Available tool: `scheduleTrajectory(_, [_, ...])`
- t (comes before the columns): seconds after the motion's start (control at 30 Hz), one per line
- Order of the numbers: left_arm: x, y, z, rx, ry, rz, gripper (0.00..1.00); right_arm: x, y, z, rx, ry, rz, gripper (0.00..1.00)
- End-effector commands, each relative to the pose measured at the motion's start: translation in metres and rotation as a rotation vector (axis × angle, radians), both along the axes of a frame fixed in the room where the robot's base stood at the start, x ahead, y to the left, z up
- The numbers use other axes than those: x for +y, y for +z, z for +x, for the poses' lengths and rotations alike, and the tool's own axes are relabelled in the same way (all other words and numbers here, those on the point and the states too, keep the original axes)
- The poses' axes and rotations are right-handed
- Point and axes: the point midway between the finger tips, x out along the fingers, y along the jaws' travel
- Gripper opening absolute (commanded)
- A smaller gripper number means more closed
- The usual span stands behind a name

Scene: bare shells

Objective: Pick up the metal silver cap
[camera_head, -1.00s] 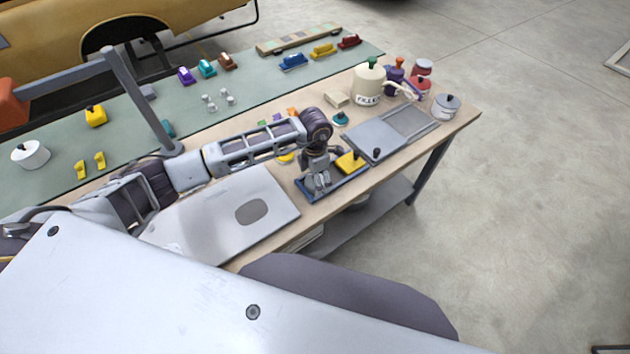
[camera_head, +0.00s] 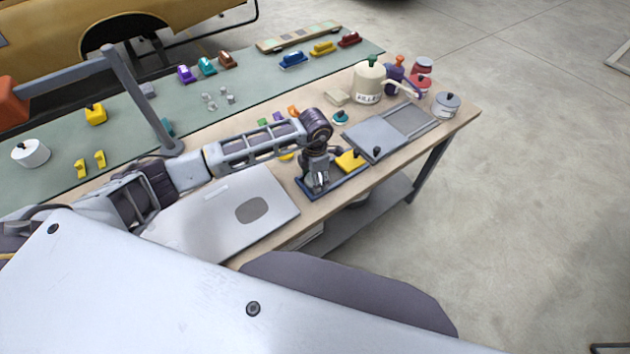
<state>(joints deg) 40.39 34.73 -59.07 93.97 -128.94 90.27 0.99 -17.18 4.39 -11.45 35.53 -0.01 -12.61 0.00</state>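My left arm reaches in from the left over the workbench. Its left gripper (camera_head: 319,183) points down over the blue tray (camera_head: 350,186), at the tray's left part. A bright silvery patch shows between or beside its fingers; I cannot tell whether it is the metal silver cap or part of the gripper. The fingers are small and dark, so whether they are open or shut is unclear. A yellow block (camera_head: 349,161) with a dark knob sits in the tray, just right of the gripper. My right gripper is not in view.
A grey flat panel (camera_head: 376,135) lies right of the tray. A cream pot (camera_head: 368,84) and a grey lidded pot (camera_head: 445,105) stand at the bench's right end. A silver laptop-like panel (camera_head: 220,215) lies left of the tray. Small silvery pieces (camera_head: 209,100) rest on the green surface.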

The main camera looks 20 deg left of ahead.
Motion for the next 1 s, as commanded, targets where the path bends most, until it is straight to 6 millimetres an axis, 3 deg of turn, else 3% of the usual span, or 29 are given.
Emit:
scheduleTrajectory(0.47, [0.000,0.011,0.001,-0.002,-0.001,-0.001,0.35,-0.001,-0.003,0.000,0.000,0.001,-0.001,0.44])
scheduleTrajectory(1.0, [0.000,0.083,0.001,-0.004,0.000,0.000,0.35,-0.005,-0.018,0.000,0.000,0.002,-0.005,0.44])
